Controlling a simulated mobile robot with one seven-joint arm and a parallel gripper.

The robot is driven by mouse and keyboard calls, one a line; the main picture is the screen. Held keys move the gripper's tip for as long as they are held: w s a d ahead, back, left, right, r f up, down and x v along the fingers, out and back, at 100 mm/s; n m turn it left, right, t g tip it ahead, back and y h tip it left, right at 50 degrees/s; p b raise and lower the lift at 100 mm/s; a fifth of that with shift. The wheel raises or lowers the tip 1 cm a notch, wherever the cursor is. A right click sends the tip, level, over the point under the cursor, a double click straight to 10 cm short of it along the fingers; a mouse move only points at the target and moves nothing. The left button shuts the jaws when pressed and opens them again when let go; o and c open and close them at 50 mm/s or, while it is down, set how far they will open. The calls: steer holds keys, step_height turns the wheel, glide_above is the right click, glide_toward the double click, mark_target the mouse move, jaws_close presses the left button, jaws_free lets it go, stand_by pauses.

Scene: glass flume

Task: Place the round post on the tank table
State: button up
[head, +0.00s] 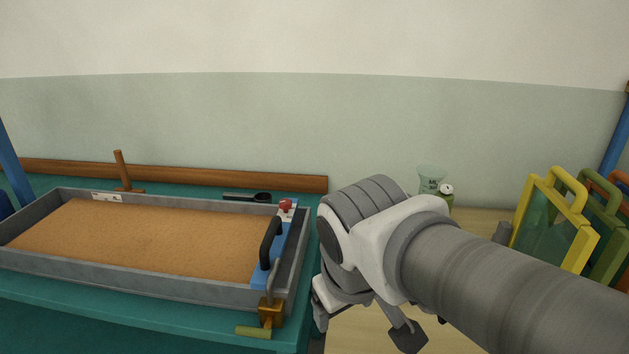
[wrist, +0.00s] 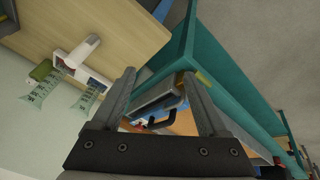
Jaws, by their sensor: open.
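My gripper (head: 364,325) is open in front of the gap between the two tables, its far parts hidden behind my own arm. In the wrist view my gripper (wrist: 158,82) has its fingers apart with nothing held between them. The teal tank table (head: 190,307) is at the left and bears a grey tray (head: 130,285) of sand.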

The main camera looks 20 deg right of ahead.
steer(key=shift+m+t+y, duration=0.7)
steer(key=shift+t+y, duration=0.1)
steer(key=shift+y, duration=0.1)
steer(key=a+r, duration=0.1)
steer(key=a, duration=0.1)
steer(key=a+r, duration=0.1)
steer(key=shift+s+a+r, duration=0.3)
steer(key=shift+s, duration=0.05)
